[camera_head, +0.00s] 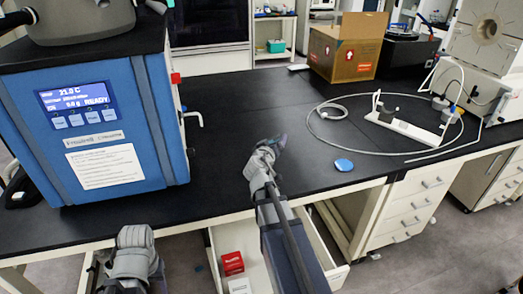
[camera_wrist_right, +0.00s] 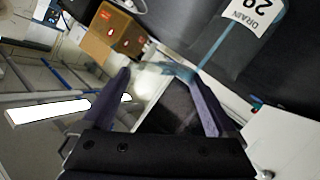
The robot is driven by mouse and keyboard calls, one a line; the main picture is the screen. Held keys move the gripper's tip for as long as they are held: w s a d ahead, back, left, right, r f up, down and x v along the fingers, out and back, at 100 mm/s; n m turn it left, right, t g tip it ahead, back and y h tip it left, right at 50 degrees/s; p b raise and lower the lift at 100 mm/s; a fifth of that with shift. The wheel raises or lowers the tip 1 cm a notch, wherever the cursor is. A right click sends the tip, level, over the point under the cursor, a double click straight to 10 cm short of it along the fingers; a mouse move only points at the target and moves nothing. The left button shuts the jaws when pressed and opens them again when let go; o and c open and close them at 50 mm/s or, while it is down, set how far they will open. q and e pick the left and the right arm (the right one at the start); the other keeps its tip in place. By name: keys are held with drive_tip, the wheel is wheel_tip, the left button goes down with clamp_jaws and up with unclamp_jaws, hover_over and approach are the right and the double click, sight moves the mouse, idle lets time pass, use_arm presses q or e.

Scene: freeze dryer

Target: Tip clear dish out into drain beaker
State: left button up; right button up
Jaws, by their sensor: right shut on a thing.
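In the right wrist view, my right gripper (camera_wrist_right: 168,85) has its two purple fingers apart, shut on a clear see-through piece, which looks like the clear dish (camera_wrist_right: 180,70). Its teal-tinted edge shows at the fingertips; its contents cannot be made out. Close by at the upper right is a see-through beaker (camera_wrist_right: 212,50) with a white DRAIN label (camera_wrist_right: 248,14), strongly tilted in this rolled view. I cannot tell whether dish and beaker touch. In the head view my right gripper (camera_head: 279,145) is above the black bench; I cannot make out the beaker there. My left arm shows at the bottom left, without its fingers.
A blue freeze dryer (camera_head: 100,130) stands on the black bench (camera_head: 235,110) at the left. A blue disc (camera_head: 343,165) lies right of my right gripper. Coiled tubing (camera_head: 320,112), a white stand (camera_head: 405,128) and a cardboard box (camera_head: 345,50) are farther right. An open drawer (camera_head: 238,240) is below.

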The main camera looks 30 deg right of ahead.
drive_tip(key=shift+w+a+r+n+g+h+p, duration=0.35)
drive_tip(key=shift+w+a+n+g+h, duration=0.05)
drive_tip(key=shift+w+a+n, duration=0.45)
idle(2.6)
drive_tip(key=shift+w+a+r+n+g+h, duration=0.15)
drive_tip(key=shift+w+r+n+h, duration=0.05)
drive_tip(key=shift+n, duration=0.45)
drive_tip(key=shift+w+a+r+n+g+h, duration=0.15)
drive_tip(key=shift+n+h, duration=0.05)
drive_tip(key=shift+n, duration=0.4)
idle(3.3)
